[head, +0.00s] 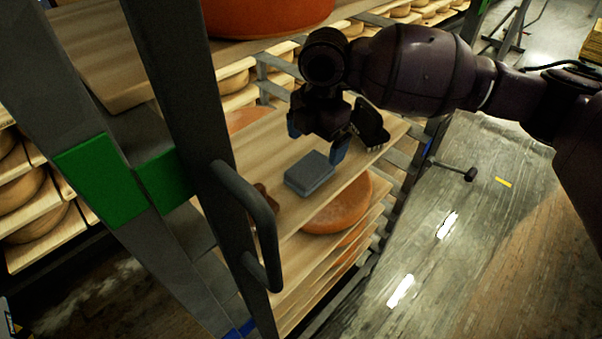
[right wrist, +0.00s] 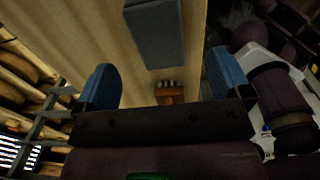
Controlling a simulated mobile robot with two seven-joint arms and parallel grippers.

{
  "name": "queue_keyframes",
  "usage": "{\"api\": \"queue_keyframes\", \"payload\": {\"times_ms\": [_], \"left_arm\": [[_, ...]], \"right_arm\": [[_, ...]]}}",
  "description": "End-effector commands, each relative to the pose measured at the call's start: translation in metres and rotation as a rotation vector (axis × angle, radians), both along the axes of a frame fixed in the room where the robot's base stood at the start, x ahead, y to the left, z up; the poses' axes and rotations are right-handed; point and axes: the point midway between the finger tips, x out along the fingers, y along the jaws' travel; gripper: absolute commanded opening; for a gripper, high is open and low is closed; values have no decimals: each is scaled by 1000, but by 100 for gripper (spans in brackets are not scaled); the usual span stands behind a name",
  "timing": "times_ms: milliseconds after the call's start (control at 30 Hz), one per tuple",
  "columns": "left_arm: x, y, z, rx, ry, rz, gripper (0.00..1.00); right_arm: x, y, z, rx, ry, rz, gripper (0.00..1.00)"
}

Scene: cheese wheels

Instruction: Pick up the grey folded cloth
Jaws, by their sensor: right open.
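The grey folded cloth (head: 309,174) is a small blue-grey block lying flat on a wooden shelf board (head: 258,150) of the rack in the head view. In the right wrist view the cloth (right wrist: 155,32) shows at the top, beyond and between the fingertips. My right gripper (head: 318,142) is open and empty, with its blue fingers above the board just behind the cloth in the head view. In the right wrist view the two blue fingers of the gripper (right wrist: 160,80) stand wide apart. My left gripper is not in view.
A brush (right wrist: 168,92) with a wooden body lies on the board near the cloth. A grey post with a curved handle (head: 250,215) stands in front of the board. A large orange cheese wheel (head: 265,15) sits on the shelf above, another (head: 340,205) below. Open floor lies right.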

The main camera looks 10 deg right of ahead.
Motion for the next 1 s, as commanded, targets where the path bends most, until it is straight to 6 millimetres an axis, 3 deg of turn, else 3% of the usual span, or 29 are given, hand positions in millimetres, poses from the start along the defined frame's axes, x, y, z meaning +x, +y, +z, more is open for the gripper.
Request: {"api": "queue_keyframes", "payload": {"times_ms": [233,567,767,1000], "left_arm": [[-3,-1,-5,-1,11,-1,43],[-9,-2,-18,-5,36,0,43],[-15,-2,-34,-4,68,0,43],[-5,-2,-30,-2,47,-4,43]], "right_arm": [[4,-7,-3,-38,21,26,96],[6,-7,-28,-36,20,25,96],[12,-7,-58,-36,26,24,96],[11,-7,-71,-36,16,25,96]]}}
